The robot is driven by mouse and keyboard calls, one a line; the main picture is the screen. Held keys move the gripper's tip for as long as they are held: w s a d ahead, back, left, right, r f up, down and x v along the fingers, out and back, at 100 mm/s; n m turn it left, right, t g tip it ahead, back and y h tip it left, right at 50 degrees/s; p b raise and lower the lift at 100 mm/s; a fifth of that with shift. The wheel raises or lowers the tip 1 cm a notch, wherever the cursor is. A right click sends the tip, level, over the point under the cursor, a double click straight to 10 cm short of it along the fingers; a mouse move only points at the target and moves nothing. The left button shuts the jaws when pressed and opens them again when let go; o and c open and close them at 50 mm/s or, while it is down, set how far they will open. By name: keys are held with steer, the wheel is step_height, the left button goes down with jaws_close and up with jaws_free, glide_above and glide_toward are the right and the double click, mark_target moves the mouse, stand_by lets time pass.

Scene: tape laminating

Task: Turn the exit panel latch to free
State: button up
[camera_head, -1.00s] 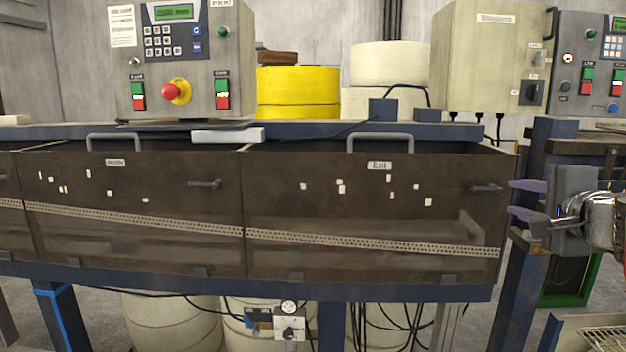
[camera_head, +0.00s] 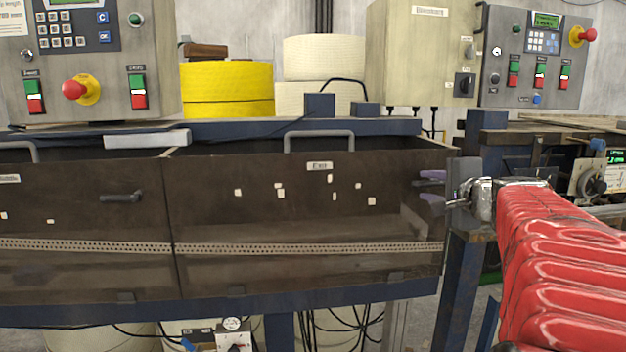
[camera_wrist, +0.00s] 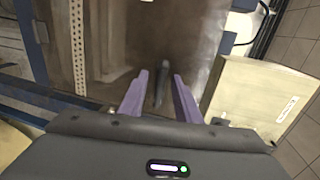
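The exit panel (camera_head: 300,212) is a dark, see-through panel with an "Exit" label and a grey handle on top. Its latch (camera_head: 424,183) is a small dark lever near the panel's right edge, lying roughly level in the head view. My gripper (camera_head: 426,186) comes from the right, its purple fingers open, one above and one below the latch. In the wrist view the latch (camera_wrist: 161,86) stands between the two fingers (camera_wrist: 160,90), with a gap on each side. No contact shows. The latch's end nearest my palm is partly hidden in the head view.
A second dark panel (camera_head: 85,215) with its own latch (camera_head: 121,197) adjoins on the left. Control boxes stand above left and at the right. A blue frame post (camera_head: 460,290) is below my gripper. Cables hang under the machine.

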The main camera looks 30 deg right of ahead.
steer(key=shift+w, duration=0.2)
jaws_close()
steer(key=shift+d, duration=0.2)
steer(key=shift+a, duration=0.15)
